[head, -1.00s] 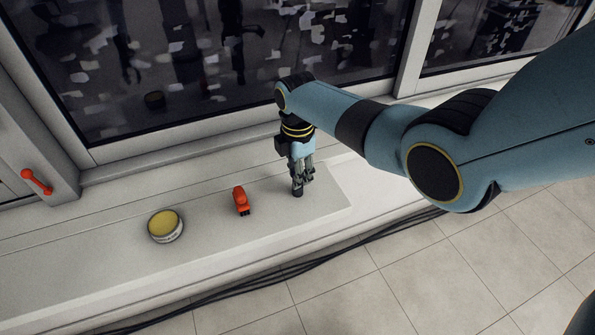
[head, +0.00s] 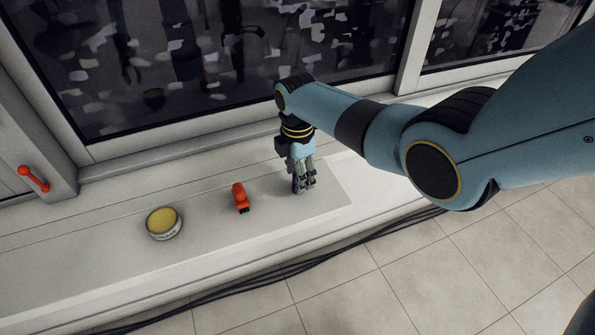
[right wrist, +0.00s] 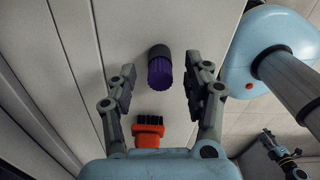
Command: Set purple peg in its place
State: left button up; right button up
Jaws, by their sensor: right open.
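The purple peg (right wrist: 160,72), a ribbed purple cylinder with a dark grey end, shows in the right wrist view over the pale sill. My right gripper (right wrist: 160,78) is open, with one finger on each side of the peg and a gap to both. In the head view my right gripper (head: 304,184) is low over the right part of the sill, and its fingers hide the peg. What looks like my left gripper (right wrist: 268,134) shows small at the lower right of the right wrist view, its jaws unclear. I cannot make out the peg's place.
A small orange-red object with black bristles (head: 240,197) lies left of the gripper; it also shows in the right wrist view (right wrist: 148,130). A round tin with a yellow top (head: 163,223) stands further left. The window (head: 230,70) rises behind. Black cables (head: 290,270) run below the sill.

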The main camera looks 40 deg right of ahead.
notch_tip(320, 180, up, 12)
dwell(0.5)
jog(key=s+f+m, duration=0.5)
jog(key=s+f, duration=0.7)
jog(key=s, duration=0.3)
jog(key=s+f+m+b, duration=0.1)
jog(key=s+f+m, duration=0.5)
jog(key=s+f, duration=0.6)
jog(key=s+f+m, duration=0.5)
jog(key=s+f, duration=0.8)
jog(key=s, duration=0.7)
jog(key=shift+m+t+h, duration=0.3)
jog(key=shift+t+h, duration=0.1)
